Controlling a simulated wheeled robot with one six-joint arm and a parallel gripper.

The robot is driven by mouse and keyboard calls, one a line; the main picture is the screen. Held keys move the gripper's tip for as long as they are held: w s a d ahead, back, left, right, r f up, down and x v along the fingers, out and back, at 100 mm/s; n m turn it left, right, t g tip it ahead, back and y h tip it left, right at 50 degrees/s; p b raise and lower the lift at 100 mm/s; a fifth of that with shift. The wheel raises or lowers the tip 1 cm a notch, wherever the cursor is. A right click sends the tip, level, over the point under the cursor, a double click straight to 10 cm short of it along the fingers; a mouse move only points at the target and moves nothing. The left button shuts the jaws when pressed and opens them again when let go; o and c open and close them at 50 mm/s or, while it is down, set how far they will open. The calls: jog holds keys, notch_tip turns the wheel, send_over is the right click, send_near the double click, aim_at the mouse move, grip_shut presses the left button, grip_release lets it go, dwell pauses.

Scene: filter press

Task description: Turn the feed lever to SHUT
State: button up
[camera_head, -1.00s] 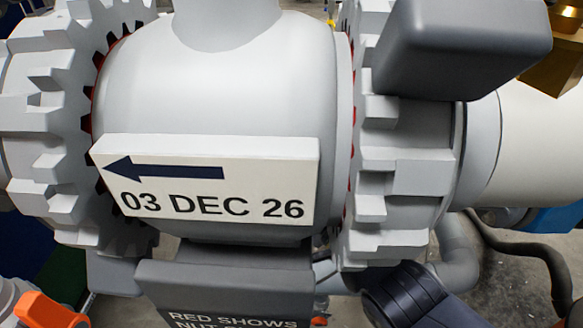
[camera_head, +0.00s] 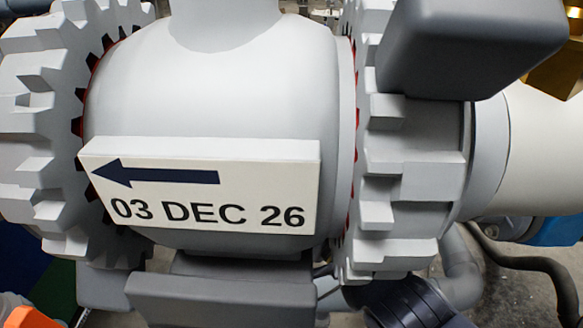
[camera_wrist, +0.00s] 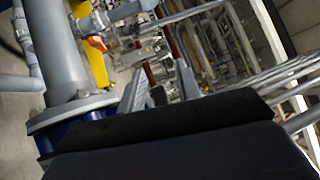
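I cannot make out a lever marked as the feed lever, nor the word SHUT, in either view. The head view is filled by a pale grey rounded valve body (camera_head: 230,90) between two toothed rings. A white tag (camera_head: 200,185) on it has a left-pointing arrow and reads 03 DEC 26. In the wrist view, a small orange part (camera_wrist: 96,43) sits on grey pipework at upper left; I cannot tell if it is a lever. My gripper (camera_wrist: 160,72) shows two grey fingers standing apart, with nothing seen between them.
A dark grey block (camera_head: 465,45) juts out at the upper right. A grey bracket (camera_head: 220,295) lies below the tag. An orange part (camera_head: 30,315) shows at the lower left edge. A yellow post (camera_wrist: 95,60) and dense pipework lie ahead in the wrist view.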

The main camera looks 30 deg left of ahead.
jog(key=o, duration=0.5)
jog(key=shift+c, duration=0.2)
jog(key=shift+d, duration=0.1)
jog(key=v, duration=0.9)
jog(key=shift+b, duration=0.4)
jog(key=p+x, duration=0.2)
jog(key=x, duration=0.7)
jog(key=shift+w+p, duration=0.2)
jog(key=shift+p, duration=0.2)
